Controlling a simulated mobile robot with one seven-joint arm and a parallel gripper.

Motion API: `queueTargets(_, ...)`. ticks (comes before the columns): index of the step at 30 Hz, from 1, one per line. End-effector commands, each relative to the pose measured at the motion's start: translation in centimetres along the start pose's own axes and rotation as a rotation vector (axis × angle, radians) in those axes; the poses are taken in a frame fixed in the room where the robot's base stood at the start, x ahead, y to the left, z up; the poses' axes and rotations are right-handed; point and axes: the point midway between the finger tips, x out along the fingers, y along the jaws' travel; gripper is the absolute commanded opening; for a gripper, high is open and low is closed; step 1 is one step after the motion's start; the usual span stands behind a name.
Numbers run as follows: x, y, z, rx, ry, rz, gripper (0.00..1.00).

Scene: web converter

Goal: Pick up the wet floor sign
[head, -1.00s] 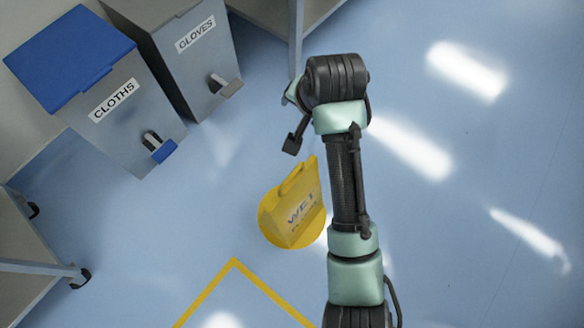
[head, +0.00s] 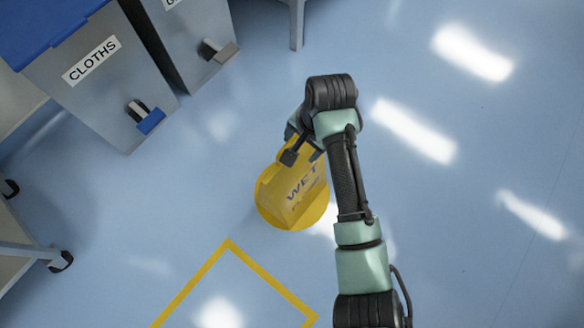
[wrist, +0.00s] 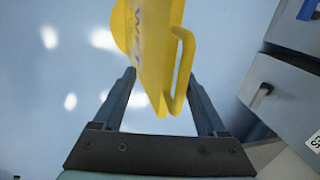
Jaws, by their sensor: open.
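The yellow wet floor sign (head: 300,190) stands on the blue floor on its round yellow base in the head view, left of my arm. Its face reads "WET". In the wrist view the sign (wrist: 152,50) reaches down between the two fingers of my gripper (wrist: 163,98), with its handle loop on the right side. My gripper is open, with a finger on each side of the sign's top and gaps visible on both sides. In the head view my gripper (head: 305,150) is at the sign's upper end, and my wrist partly hides it.
A grey bin labelled CLOTHS (head: 100,85) with a blue lid and pedal stands at the upper left, beside another grey bin (head: 185,45). A wheeled frame (head: 30,250) is at the left edge. Yellow floor tape (head: 200,275) lies below the sign. The floor on the right is clear.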

Motion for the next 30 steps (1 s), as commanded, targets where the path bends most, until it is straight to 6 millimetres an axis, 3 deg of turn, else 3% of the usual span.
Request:
queueTargets(12, 4.7, -0.3, 0.7, -0.002, 0.002, 0.001, 0.74)
queueTargets(23, 5.0, -0.5, 0.7, -0.001, 0.002, -0.001, 0.74)
queueTargets(30, 5.0, -0.4, 0.7, -0.001, 0.002, 0.0, 0.33)
